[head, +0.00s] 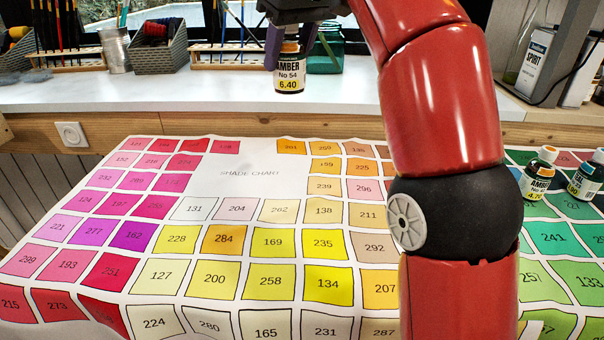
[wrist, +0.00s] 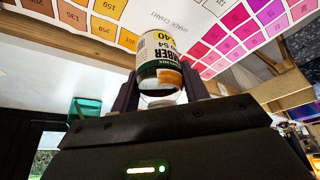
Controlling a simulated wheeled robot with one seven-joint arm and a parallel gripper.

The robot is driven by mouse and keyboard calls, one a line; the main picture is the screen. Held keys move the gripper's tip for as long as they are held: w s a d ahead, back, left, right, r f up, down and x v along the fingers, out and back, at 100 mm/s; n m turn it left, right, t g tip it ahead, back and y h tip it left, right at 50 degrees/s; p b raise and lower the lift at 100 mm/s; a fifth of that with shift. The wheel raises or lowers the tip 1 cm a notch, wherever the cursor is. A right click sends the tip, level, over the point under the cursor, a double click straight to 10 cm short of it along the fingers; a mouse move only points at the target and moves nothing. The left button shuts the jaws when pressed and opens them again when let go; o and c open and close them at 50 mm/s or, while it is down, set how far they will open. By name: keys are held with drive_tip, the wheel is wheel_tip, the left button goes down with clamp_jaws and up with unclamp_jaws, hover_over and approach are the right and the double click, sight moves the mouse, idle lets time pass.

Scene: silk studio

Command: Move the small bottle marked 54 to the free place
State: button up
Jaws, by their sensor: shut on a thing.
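A small bottle (head: 289,72) labelled "AMBER No 54" with a yellow 6.40 band is held upright in the air in the head view. My gripper (head: 289,45) is shut on its upper part from above. The wrist view also shows the bottle (wrist: 158,55) between the two fingers of my gripper (wrist: 160,92), with its label reading upside down. No free place can be clearly made out.
A large shade chart (head: 230,180) with numbered colour squares covers the front table. Behind it a white counter (head: 190,92) carries a grey basket (head: 160,55), brush racks, a green container (head: 325,58) and a white SPIRIT can (head: 536,60). My red arm hides part of the right side.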

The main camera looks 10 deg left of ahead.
wheel_tip(320, 180, down, 20)
drive_tip(key=b, duration=0.5)
drive_tip(key=shift+r, duration=0.15)
drive_tip(key=o, duration=1)
drive_tip(key=shift+o, duration=0.2)
drive_tip(key=p+v, duration=0.2)
drive_tip(key=v, duration=1)
drive_tip(key=shift+s, duration=0.1)
